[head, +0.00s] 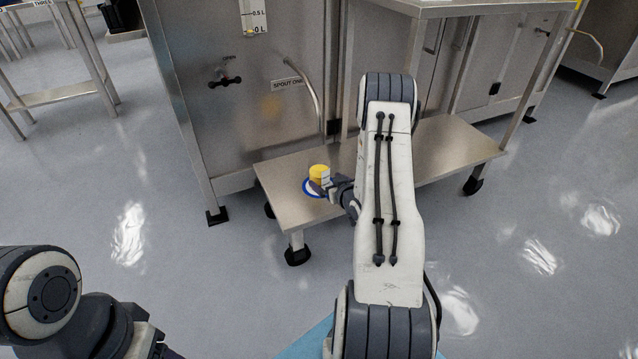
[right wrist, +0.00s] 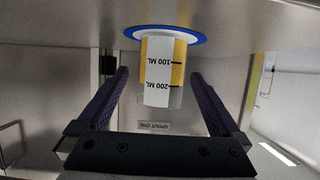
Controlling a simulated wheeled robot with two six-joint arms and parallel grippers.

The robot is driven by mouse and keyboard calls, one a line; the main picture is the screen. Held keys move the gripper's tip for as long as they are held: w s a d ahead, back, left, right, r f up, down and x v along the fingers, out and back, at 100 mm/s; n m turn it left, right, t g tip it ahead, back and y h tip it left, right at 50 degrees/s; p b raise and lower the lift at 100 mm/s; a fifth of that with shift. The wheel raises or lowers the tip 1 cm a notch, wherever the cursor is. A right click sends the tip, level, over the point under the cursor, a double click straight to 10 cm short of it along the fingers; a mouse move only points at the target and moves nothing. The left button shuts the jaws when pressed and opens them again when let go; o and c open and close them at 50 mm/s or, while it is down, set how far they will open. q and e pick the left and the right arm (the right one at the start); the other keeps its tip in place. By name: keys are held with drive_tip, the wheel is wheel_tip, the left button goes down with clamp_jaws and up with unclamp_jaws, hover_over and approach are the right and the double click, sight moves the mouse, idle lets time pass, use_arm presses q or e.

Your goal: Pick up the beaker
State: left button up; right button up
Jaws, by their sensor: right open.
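The beaker (head: 319,173) holds yellow liquid and stands upright on a white round spot with a blue rim (head: 307,189), on the low shelf of a steel cart. In the right wrist view the beaker (right wrist: 162,72) appears upside down, with a white scale strip reading 100 ML and 200 ML. My right gripper (head: 327,187) is at the beaker. In the wrist view its two dark fingers are open, one on each side of the beaker, with gaps showing. My left arm is at the lower left; its fingers are not visible.
The low steel shelf (head: 430,150) stands on black wheels, with a higher steel table top (head: 480,8) above it. A steel vessel cabinet (head: 230,120) with a SPOUT ONE label and a curved spout pipe (head: 311,90) stands behind. The shelf around the beaker is clear.

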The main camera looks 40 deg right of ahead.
sight(324, 180)
drive_tip(key=b+x, duration=0.1)
drive_tip(key=x, duration=0.1)
drive_tip(key=b+x, duration=0.2)
drive_tip(key=shift+w+a+f, duration=0.1)
drive_tip(key=shift+w+a, duration=0.05)
drive_tip(key=shift+a, duration=0.05)
drive_tip(key=shift+w+d+f+b, duration=0.1)
drive_tip(key=shift+w+b, duration=0.3)
drive_tip(key=shift+w, duration=0.1)
drive_tip(key=c, duration=1.2)
